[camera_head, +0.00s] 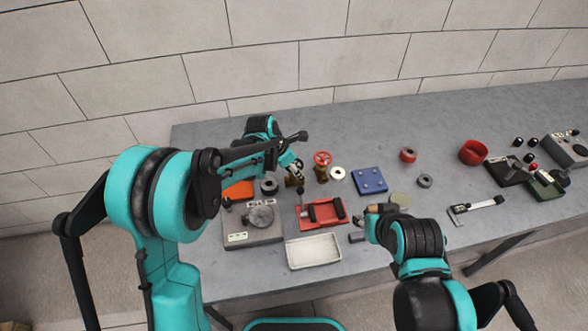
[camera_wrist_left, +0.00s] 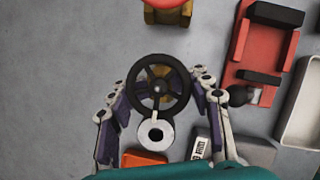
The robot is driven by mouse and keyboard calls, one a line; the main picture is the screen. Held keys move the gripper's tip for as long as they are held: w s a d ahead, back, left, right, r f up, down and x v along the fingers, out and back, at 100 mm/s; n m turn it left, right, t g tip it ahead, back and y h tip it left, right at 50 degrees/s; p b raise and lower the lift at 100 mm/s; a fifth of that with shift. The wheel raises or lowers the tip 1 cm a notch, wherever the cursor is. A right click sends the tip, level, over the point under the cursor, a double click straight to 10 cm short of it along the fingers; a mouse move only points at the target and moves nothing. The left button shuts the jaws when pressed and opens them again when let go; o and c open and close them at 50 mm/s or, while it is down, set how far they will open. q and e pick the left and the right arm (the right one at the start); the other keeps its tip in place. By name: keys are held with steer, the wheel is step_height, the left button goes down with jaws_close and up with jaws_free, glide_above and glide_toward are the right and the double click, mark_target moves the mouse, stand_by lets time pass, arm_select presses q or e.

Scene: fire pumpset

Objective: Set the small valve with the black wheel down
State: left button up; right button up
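The small valve with the black wheel (camera_wrist_left: 158,85) is in the left wrist view, its wheel facing the camera and brass showing beneath it. In the head view its brass body (camera_head: 293,182) shows only in part at my left gripper (camera_head: 297,170). In the left wrist view the fingers of my left gripper (camera_wrist_left: 157,80) stand apart, one on each side of the wheel, with small gaps beside it. The valve looks upright on the table; its base is hidden. My right gripper (camera_head: 373,213) is near the front of the table, right of the red fixture; its fingers are too small to read.
A brass valve with a red wheel (camera_head: 322,159) stands just right of the black-wheel valve. A grey ring (camera_head: 269,186), an orange part (camera_head: 238,190), a grey scale (camera_head: 240,236), a red fixture (camera_head: 303,219) and a white tray (camera_head: 313,252) lie close by.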

arm_select(q)
steer(key=o, duration=0.5)
steer(key=shift+r, duration=0.1)
